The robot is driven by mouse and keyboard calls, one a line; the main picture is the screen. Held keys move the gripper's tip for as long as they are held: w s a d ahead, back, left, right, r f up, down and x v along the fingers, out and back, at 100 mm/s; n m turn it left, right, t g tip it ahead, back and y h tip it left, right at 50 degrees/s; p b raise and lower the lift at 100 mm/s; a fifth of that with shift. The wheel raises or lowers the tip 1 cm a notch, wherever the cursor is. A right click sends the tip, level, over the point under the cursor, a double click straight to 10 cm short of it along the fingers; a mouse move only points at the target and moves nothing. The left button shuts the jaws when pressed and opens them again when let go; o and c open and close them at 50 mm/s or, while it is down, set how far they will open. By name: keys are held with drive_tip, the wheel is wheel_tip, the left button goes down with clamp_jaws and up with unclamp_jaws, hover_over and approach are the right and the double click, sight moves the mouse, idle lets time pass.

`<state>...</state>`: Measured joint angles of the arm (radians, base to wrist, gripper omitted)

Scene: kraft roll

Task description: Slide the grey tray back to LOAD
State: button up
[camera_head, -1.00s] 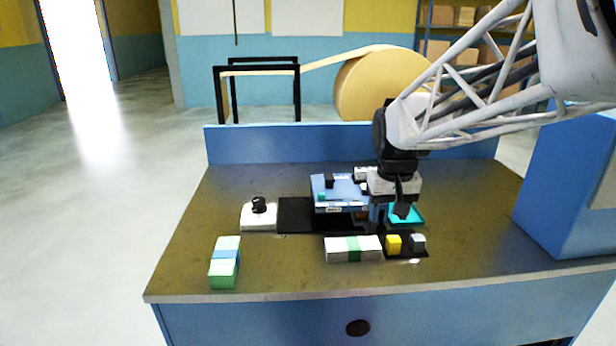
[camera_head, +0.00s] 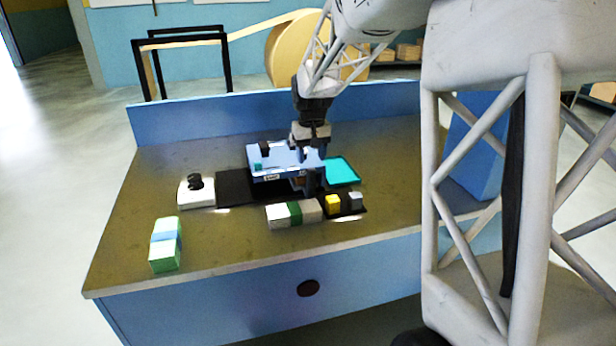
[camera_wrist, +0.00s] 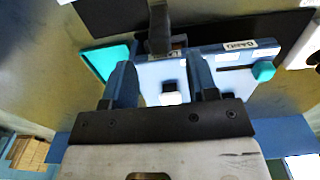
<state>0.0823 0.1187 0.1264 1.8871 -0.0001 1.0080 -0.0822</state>
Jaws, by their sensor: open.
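The grey tray is hard to make out; it seems mostly hidden under the blue press (camera_head: 285,158). A dark grey upright post (camera_head: 312,182), with a bit of brown beside it, stands at the press's front right. It also shows in the wrist view (camera_wrist: 159,32). I cannot read a LOAD mark. A black plate (camera_head: 233,187) lies bare left of the press. My gripper (camera_head: 311,150) is open and empty above the right part of the press. In the wrist view its fingers (camera_wrist: 161,82) straddle a white button on the press top, and the post is beyond the fingertips.
A teal pad (camera_head: 343,171) lies right of the press. A white-and-green block row (camera_head: 293,213) and yellow and grey cubes (camera_head: 343,203) lie in front. A white base with black knob (camera_head: 196,190) and a green-blue block (camera_head: 165,245) are left.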

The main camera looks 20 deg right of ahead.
sight(311, 178)
drive_tip(key=shift+f, duration=0.2)
idle(0.3)
drive_tip(key=shift+f, duration=3.75)
clamp_jaws()
